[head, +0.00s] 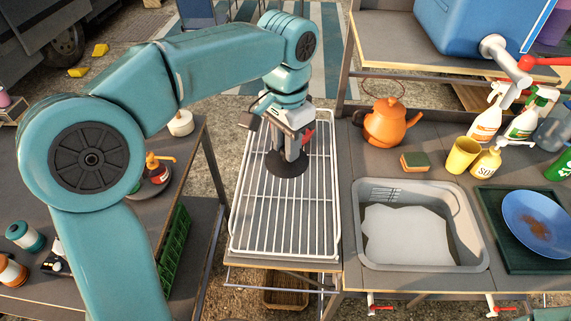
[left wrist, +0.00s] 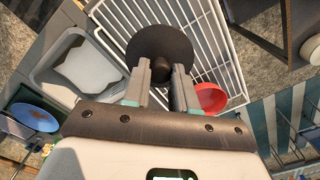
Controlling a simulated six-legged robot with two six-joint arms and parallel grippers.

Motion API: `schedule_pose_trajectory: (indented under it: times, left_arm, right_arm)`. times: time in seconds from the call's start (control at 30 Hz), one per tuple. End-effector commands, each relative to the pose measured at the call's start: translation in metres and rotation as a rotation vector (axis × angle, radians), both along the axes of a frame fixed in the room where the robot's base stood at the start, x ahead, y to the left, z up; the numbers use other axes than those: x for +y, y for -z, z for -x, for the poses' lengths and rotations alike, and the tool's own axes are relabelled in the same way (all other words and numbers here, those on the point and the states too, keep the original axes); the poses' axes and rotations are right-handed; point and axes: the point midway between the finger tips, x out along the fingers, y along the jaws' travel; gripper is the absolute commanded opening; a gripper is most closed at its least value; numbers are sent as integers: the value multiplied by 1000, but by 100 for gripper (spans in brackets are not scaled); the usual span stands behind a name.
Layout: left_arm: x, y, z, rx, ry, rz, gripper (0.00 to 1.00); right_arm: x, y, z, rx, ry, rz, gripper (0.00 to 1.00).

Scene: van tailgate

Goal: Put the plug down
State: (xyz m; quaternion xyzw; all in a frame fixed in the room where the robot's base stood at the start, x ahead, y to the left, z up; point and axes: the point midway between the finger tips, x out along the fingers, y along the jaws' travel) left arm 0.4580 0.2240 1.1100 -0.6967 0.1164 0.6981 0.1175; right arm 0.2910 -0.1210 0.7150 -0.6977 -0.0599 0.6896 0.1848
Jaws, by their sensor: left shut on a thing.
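The plug, a black round disc with a knob (head: 287,166), is over the white wire rack (head: 250,241). It also shows in the left wrist view (left wrist: 152,41). My left gripper (head: 291,150) points down from above, with its fingers (left wrist: 163,72) shut on the plug's knob. The disc looks level and close to the rack's wires; I cannot tell whether it touches them. The grey sink basin (head: 478,247), with a pale whitish bottom, is right of the rack. My right gripper is not in view.
A red round item (left wrist: 211,97) lies on the rack beside my gripper. An orange kettle (head: 387,123), a sponge (head: 414,162), a yellow cup (head: 463,155) and several bottles stand behind the sink. A blue plate (head: 537,222) is at the right. The rack's front part is clear.

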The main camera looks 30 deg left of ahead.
Motion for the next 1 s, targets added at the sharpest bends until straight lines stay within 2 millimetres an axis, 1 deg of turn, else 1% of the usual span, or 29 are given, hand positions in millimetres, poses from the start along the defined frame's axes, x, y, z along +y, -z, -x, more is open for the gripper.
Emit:
schedule_pose_trajectory:
  times: [0.03, 0.13, 0.2, 0.27, 0.37, 0.6, 0.7, 0.8, 0.97, 1.0]
  left_arm:
    - [-1, -8, 1, -2, 1, 1, 0]
    - [-3, -16, 3, -2, 3, 1, 0]
    - [-4, -16, 4, 0, 4, 0, 0]
    - [-5, -11, 5, 2, 5, -1, 0]
    - [-6, 12, 7, 5, 6, -1, 0]
    - [-4, 84, 7, 6, 5, 0, 0]
    - [-4, 110, 6, 5, 4, -1, 0]
    - [-3, 128, 6, 3, 5, 1, 0]
    - [-2, 142, 4, 1, 4, 0, 0]
    - [-2, 147, 4, 3, 4, -1, 0]
  right_arm:
    - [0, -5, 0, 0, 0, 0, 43]
    - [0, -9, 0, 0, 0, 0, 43]
    - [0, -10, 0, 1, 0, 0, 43]
    - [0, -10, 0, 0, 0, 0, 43]
    - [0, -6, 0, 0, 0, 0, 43]
    - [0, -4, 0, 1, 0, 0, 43]
    - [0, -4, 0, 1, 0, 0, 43]
    - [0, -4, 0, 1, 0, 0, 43]
    - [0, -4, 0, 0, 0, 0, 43]
    - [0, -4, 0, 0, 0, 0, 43]
